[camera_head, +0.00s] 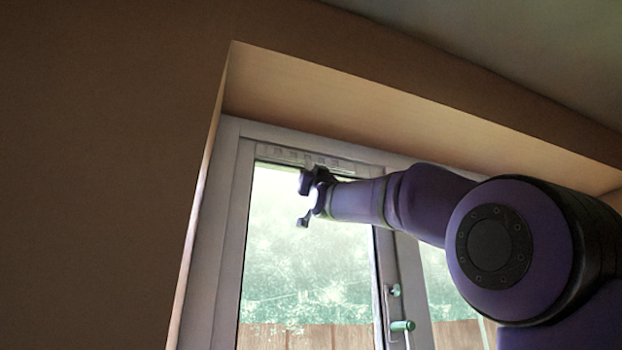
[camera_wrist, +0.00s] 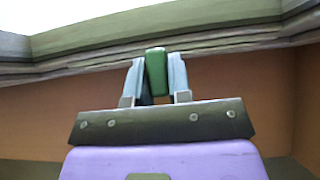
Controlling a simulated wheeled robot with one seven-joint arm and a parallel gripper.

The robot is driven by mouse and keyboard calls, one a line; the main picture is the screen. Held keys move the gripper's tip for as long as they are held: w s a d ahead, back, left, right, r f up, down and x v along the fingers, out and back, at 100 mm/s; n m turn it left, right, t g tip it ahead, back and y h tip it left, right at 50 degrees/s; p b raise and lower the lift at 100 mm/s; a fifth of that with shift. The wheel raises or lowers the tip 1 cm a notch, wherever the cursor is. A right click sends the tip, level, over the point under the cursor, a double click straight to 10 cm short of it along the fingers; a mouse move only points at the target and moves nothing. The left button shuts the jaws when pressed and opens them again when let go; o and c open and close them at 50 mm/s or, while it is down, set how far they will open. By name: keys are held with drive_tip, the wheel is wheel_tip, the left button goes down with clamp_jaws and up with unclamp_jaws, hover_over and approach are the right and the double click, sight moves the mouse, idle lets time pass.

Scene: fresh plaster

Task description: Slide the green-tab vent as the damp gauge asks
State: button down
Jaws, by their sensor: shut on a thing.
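The green tab (camera_wrist: 155,72) stands between the two pale fingers of my gripper (camera_wrist: 154,78) in the wrist view, and the gripper is shut on it. In the head view my gripper (camera_head: 309,190) is up at the top of the window, just under a pale slotted vent strip (camera_head: 292,156) on the frame. The green tab is hidden there behind my gripper. I cannot tell the position of the vent's slide. No damp gauge can be made out in either view.
The window frame (camera_head: 230,220) sits in a deep recess, with its side wall at the left and a sloping top face (camera_head: 300,95) above. My arm comes in from the right.

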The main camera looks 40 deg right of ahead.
drive_tip(key=c, duration=1)
unclamp_jaws()
drive_tip(key=shift+w+a, duration=0.1)
drive_tip(key=shift+a, duration=0.15)
drive_tip(key=shift+c, duration=0.2)
drive_tip(key=shift+f, duration=0.1)
drive_tip(key=v, duration=1)
drive_tip(key=shift+s+f, duration=0.2)
drive_tip(key=shift+s, duration=0.1)
